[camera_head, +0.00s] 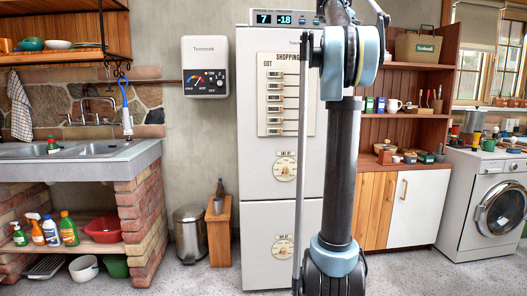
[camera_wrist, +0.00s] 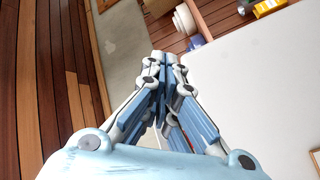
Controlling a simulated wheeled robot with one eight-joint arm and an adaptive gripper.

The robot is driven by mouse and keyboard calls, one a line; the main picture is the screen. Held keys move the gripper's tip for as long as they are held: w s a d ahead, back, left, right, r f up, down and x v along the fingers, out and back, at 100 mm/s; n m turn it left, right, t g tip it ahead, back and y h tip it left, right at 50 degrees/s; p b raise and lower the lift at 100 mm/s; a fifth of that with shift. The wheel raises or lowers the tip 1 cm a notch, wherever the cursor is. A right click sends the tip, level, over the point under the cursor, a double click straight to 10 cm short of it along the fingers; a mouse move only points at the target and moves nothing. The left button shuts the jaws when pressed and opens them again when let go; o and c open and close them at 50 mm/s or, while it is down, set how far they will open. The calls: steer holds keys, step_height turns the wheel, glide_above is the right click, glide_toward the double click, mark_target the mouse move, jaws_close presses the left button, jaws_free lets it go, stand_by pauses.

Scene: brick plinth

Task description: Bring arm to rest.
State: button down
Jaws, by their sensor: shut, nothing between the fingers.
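My gripper (camera_wrist: 166,62) shows in the wrist view with its blue and grey fingers drawn together at the tips. It is shut, and nothing shows between the fingers. In the head view my arm stands upright just right of the middle, with dark links and pale blue joints. The gripper itself is out of sight in that view. My arm hides part of the white fridge (camera_head: 262,216) behind it.
A brick counter with a sink (camera_head: 80,150) stands at the left. A steel bin (camera_head: 189,232) and a small wooden stand (camera_head: 220,235) are beside the fridge. A wooden cabinet (camera_head: 376,200) and a washing machine (camera_head: 490,208) stand at the right. Speckled floor shows in front.

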steer(key=s+a+f+g+y, duration=0.3)
steer(key=s+a+f, duration=0.6)
steer(key=s+f, duration=0.7)
steer(key=s+a+f+g+y, duration=0.4)
steer(key=s+a+f, duration=0.5)
steer(key=f, duration=2.8)
steer(key=s+a+f+g+y, duration=0.4)
steer(key=s+a+f, duration=0.5)
steer(key=s+f, duration=1.4)
step_height(320, 180, down, 4)
steer(key=shift+s+a+r+y, duration=0.25)
steer(key=shift+a+y, duration=0.1)
steer(key=shift+y, duration=0.75)
steer(key=shift+w+f, duration=0.2)
steer(key=shift+w, duration=0.3)
